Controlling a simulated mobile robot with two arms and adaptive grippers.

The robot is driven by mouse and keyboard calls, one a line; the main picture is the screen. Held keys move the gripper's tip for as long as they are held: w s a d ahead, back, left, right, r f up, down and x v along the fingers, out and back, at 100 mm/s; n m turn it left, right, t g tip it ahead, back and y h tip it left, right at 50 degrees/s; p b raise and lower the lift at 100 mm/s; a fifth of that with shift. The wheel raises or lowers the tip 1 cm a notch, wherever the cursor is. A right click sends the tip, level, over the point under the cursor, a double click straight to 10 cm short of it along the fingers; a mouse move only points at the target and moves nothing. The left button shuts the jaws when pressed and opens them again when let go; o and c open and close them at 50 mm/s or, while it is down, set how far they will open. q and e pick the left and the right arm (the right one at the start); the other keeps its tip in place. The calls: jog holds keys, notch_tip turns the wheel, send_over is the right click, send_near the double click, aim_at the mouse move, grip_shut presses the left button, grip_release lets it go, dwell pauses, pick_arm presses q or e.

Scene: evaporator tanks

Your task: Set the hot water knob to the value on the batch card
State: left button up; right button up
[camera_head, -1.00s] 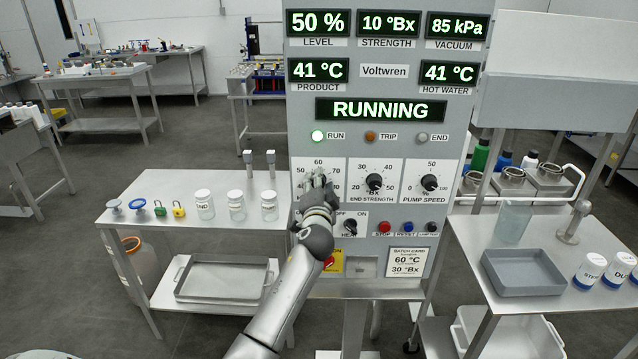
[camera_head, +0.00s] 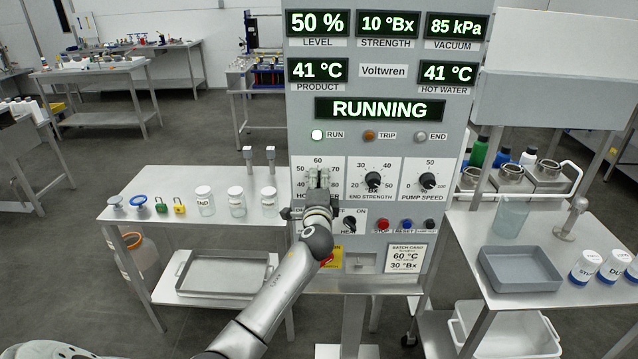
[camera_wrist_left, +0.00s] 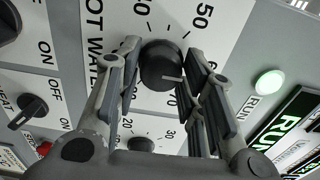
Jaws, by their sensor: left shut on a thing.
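The hot water knob is black with a white line and sits on the panel's left dial; it shows in the left wrist view (camera_wrist_left: 162,66). My left gripper (camera_head: 318,180) is shut on it, with one finger on each side (camera_wrist_left: 160,78). In the head view the gripper and wrist hide the knob and part of its label. The white line points rightward in the wrist view; a finger hides scale marks there, so I cannot read the setting. The batch card (camera_head: 406,258) reads 60 °C and 30 °Bx. The hot water display (camera_head: 448,72) reads 41 °C. My right gripper is not in view.
The end strength knob (camera_head: 373,181) and pump speed knob (camera_head: 428,181) are to the right. The heat switch (camera_head: 350,224) and the red stop button (camera_head: 383,225) are below, close to my wrist. Side tables with jars (camera_head: 204,202) and a grey tray (camera_head: 520,270) flank the panel.

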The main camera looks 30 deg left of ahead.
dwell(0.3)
pick_arm(q)
jog(key=o, duration=1)
jog(key=v, duration=1.2)
jog(key=shift+f, duration=0.15)
